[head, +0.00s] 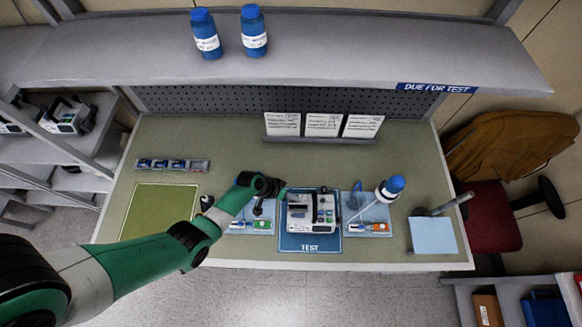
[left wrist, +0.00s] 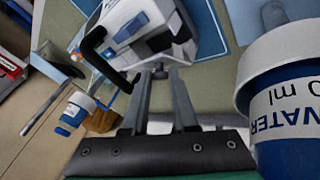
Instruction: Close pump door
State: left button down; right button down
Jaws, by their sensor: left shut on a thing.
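The pump (head: 299,222), a white and grey device with a dark handle, sits on the blue test mat (head: 312,243) at the middle of the bench. My left gripper (head: 283,189) is at the pump's upper left corner. In the left wrist view the pump (left wrist: 148,22) is tilted, with its black handle at left. There my left gripper's fingertips (left wrist: 159,73) come together at the pump's near edge, shut on what looks like the pump door. The door's outline and angle are too small to tell. My right gripper is not in view.
Trays (head: 375,213) with small items flank the mat. A large water bottle (left wrist: 285,105) is close to my left gripper in the wrist view.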

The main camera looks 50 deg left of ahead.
pick_arm(q)
jog(key=shift+s+d+f, duration=0.1)
jog(key=shift+s+d+f+m+t+y, duration=0.35)
jog(key=shift+d+f+t+y, duration=0.1)
jog(key=shift+t+y, duration=0.3)
jog(key=shift+s+d+f+m+t+y+b, duration=0.35)
jog(key=shift+f+t+y+b, duration=0.2)
jog(key=shift+t+y+b, duration=0.3)
jog(key=b, duration=0.1)
jog(key=f+t+b, duration=0.1)
jog(key=shift+s+d+y+b, duration=0.15)
jog(key=shift+d+y+b, duration=0.1)
jog(key=shift+y+b, duration=0.15)
jog(key=shift+s+m+t+y+b, duration=0.1)
jog(key=shift+m+t+y+b, duration=0.3)
jog(key=shift+b, duration=0.6)
jog(key=c, duration=0.7)
grip_release()
